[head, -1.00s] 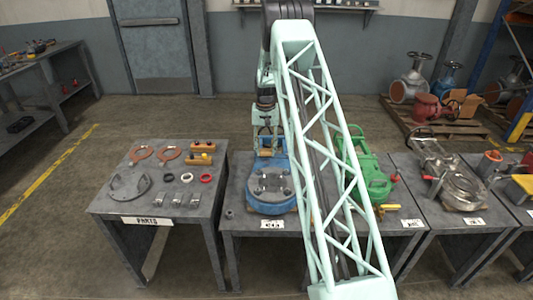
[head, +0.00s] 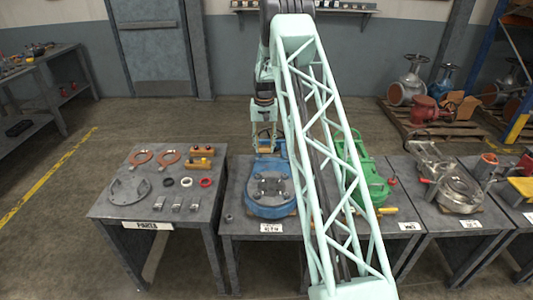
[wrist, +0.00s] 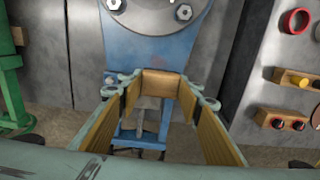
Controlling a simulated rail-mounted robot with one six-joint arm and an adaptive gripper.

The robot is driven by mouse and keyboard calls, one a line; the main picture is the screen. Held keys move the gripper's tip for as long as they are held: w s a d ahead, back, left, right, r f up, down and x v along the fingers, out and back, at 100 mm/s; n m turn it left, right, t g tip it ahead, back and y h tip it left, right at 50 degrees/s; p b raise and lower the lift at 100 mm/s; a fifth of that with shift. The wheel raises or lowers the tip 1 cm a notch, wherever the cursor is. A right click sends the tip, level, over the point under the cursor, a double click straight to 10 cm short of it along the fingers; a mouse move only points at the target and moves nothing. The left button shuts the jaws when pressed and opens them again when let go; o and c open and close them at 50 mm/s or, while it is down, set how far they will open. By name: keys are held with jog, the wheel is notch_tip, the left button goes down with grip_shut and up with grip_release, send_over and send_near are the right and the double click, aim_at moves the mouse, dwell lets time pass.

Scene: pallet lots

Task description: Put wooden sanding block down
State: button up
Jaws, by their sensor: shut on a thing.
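The wooden sanding block (wrist: 160,84) is a small tan block in the wrist view. It sits between the tips of my gripper (wrist: 160,92), which is shut on it. Behind it is the blue casting with a bolted round flange (wrist: 125,50). In the head view my gripper (head: 265,140) hangs over the back end of the blue casting (head: 270,192) on the middle table. I cannot tell from these views whether the block touches anything below.
The parts table (head: 105,207) on the left holds orange rings, a grey flange, coloured rings and two wooden pieces with knobs (head: 201,152). A green casting (head: 372,185) stands right of my arm. A gap separates the parts table from the middle table.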

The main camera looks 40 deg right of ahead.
jog(key=shift+w+a, duration=0.1)
jog(key=shift+a, duration=0.55)
jog(key=s+a+n, duration=0.3)
jog(key=a, duration=1.5)
jog(key=s+a+n, duration=0.3)
jog(key=a, duration=1.4)
jog(key=s+a+n, duration=0.2)
jog(key=s+a, duration=0.6)
jog(key=a, duration=0.4)
jog(key=shift+a, duration=0.3)
jog(key=shift+d+f, duration=0.1)
